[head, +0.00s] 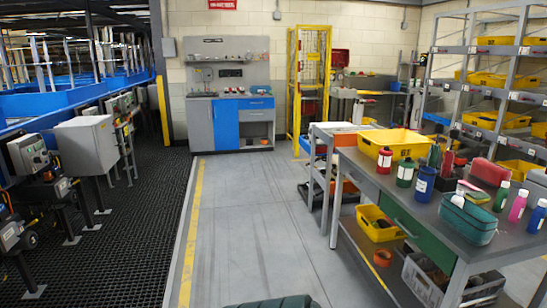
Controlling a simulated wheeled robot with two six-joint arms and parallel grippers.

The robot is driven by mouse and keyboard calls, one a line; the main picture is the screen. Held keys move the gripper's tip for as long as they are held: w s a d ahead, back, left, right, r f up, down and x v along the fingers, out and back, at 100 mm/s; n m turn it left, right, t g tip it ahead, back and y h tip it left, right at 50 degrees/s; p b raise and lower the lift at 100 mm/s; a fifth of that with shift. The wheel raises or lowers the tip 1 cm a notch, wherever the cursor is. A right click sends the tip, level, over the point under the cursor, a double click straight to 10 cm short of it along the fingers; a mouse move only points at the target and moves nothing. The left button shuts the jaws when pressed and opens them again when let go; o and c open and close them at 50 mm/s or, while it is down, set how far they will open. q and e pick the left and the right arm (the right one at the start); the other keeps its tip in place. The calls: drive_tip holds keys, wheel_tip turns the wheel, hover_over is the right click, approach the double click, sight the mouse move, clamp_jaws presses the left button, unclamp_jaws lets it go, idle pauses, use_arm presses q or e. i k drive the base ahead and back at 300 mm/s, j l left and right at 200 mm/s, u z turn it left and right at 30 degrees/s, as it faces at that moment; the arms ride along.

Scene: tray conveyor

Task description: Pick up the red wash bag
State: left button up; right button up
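A red, box-like soft item (490,172), which looks like the red wash bag, lies on the grey top of the workbench (398,189) at the right. It is behind the teal wash bag (467,220) and beyond several bottles, near the far right side of the top. Its lower edge is partly hidden by things in front. Neither of my grippers is in view.
A yellow bin (394,141) stands at the bench's far end. Bottles, including a red one (384,160), a blue one (423,184) and a pink one (517,206), crowd the top. The grey floor (262,225) left of the bench is clear. Shelving (487,120) stands behind.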

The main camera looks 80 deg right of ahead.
sight(488, 172)
drive_tip(key=z, duration=3.65)
